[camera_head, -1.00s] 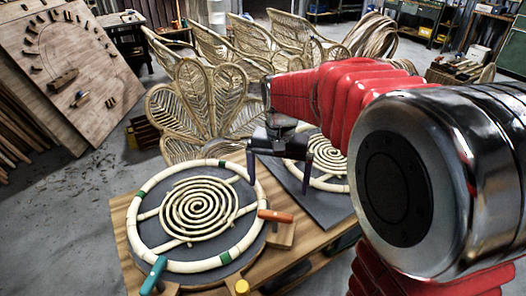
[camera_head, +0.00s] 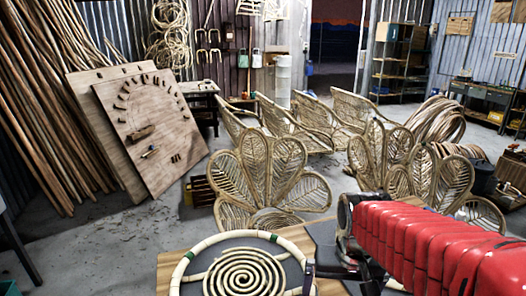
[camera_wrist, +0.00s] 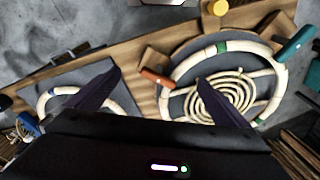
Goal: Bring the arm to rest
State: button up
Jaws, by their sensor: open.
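My gripper (camera_wrist: 155,100) shows in the wrist view with its two dark fingers wide apart and nothing between them. It hangs above the wooden worktable (camera_wrist: 130,60). Beyond the right finger lies a pale rattan ring with a spiral (camera_wrist: 225,95) on a round dark board. A second rattan ring (camera_wrist: 50,97) lies partly hidden beyond the left finger. In the head view, my red-sleeved arm reaches in from the right. The spiral ring (camera_head: 243,272) lies to the left of it, cut off by the lower edge. The fingertips are mostly out of that view.
An orange-handled clamp (camera_wrist: 157,78) and a teal-handled one (camera_wrist: 296,42) stand at the ring's edge. Woven rattan chairs (camera_head: 270,170) fill the floor behind the table. A slanted wooden pegboard (camera_head: 150,130) and poles (camera_head: 50,110) stand at the left. Open floor lies between.

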jog(key=s+r+n+t, duration=0.1)
jog(key=s+r+t, duration=0.3)
jog(key=s, duration=0.6)
jog(key=shift+a+r, duration=0.4)
jog(key=shift+r, duration=0.35)
jog(key=shift+a, duration=0.1)
